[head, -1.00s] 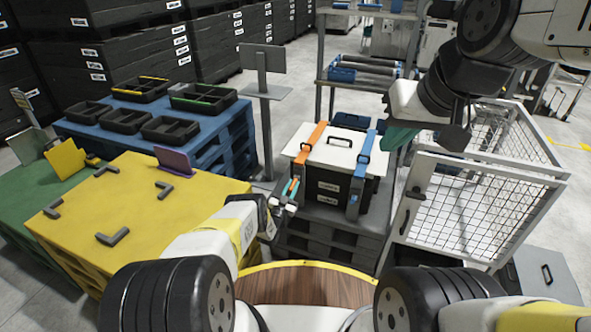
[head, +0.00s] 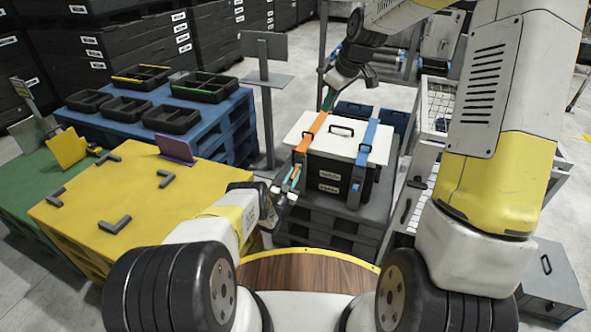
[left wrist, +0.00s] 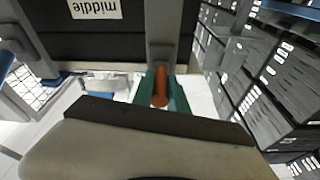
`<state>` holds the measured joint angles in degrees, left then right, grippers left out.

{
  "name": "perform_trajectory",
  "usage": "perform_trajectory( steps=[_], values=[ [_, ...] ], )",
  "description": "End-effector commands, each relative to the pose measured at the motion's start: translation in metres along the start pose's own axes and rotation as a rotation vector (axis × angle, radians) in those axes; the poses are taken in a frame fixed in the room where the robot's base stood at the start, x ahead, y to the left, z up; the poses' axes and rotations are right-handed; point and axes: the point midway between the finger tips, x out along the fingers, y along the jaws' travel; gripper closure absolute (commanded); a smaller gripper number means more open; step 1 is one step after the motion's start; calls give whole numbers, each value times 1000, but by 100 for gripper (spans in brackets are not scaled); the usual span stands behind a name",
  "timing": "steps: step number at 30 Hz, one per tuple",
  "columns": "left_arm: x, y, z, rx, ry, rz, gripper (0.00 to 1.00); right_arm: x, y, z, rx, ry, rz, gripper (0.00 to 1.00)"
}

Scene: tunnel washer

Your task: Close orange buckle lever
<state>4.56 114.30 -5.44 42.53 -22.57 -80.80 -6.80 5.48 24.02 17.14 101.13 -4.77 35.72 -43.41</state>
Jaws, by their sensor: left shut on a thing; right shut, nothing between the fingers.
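A black case (head: 338,180) with a white lid stands upright, with an orange strap (head: 312,130) over its left side. My left gripper (head: 290,183) is at the case's lower front left, shut on the orange buckle lever. The lever (left wrist: 160,86) shows as an orange bar between the green fingers (left wrist: 160,92) in the left wrist view, against the case's dark front. Its far end is hidden. My right gripper (head: 327,99) is shut and empty, its green fingers pointing down at the far end of the orange strap. I cannot tell if they touch it.
A blue strap (head: 367,140) crosses the lid's right side, and a black handle (head: 341,130) is between the straps. The case stands on dark pallets (head: 330,232). A yellow table (head: 140,205) is at left; a wire cage (head: 437,105) is at right.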

Motion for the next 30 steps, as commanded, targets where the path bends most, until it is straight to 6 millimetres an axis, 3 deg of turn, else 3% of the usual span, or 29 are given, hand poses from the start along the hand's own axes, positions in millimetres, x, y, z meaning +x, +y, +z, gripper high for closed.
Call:
perform_trajectory(
  steps=[1,12,18,22,30],
  values=[
    [-1,0,1,0,-3,-1,100,24,6,-4,-26,6,-23,100],
    [-1,0,1,0,-3,-1,100,177,30,-18,-207,105,-130,100],
    [-1,0,1,0,-4,-1,100,246,33,-12,-259,161,-160,100],
    [-1,0,1,0,-4,-1,100,272,33,-7,-275,183,-168,100],
    [-1,0,1,0,-4,-1,100,299,30,-7,-286,195,-171,100]
  ],
)
